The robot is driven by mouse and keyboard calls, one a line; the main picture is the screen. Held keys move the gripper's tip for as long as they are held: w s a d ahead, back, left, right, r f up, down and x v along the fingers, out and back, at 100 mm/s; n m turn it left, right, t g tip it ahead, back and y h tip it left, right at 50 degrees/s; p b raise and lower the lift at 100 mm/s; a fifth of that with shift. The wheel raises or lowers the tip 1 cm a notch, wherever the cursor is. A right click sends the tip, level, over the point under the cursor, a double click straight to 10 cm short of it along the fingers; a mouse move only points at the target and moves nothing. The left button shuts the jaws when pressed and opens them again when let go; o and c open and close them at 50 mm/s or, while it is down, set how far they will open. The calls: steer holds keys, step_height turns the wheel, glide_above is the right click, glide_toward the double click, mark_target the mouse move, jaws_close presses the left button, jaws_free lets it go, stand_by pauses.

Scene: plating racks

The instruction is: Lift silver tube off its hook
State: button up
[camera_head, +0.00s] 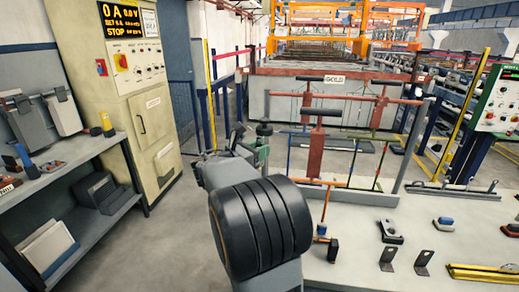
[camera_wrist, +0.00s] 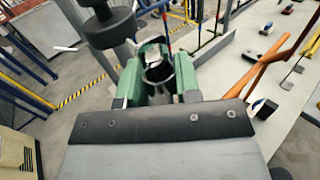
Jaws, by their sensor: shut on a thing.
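My gripper (camera_wrist: 158,88) is in the middle of the wrist view, with green jaws closed around a short silver tube (camera_wrist: 157,70). The tube's shiny, open-looking round end faces the camera, and the jaws hide the rest of it. In the head view my gripper (camera_head: 258,152) is at the left of the plating rack (camera_head: 318,142), beyond my dark arm, and the tube is too small to make out. Whether the tube still touches a hook cannot be told.
The rack has copper-coloured bars and several thin coloured hanging rods. A GOLD sign (camera_head: 335,79) stands behind it. The pale bench (camera_head: 350,262) holds brackets and small parts. A control cabinet (camera_head: 140,100) and grey shelf (camera_head: 75,155) stand left. Floor between is clear.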

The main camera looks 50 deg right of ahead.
steer(key=shift+s+a, duration=0.1)
steer(key=shift+a, duration=0.05)
steer(key=s+a, duration=0.3)
steer(key=a, duration=0.2)
steer(key=shift+s+a+r, duration=0.25)
steer(key=shift+a+r, duration=0.1)
steer(key=shift+a, duration=0.05)
stand_by(0.4)
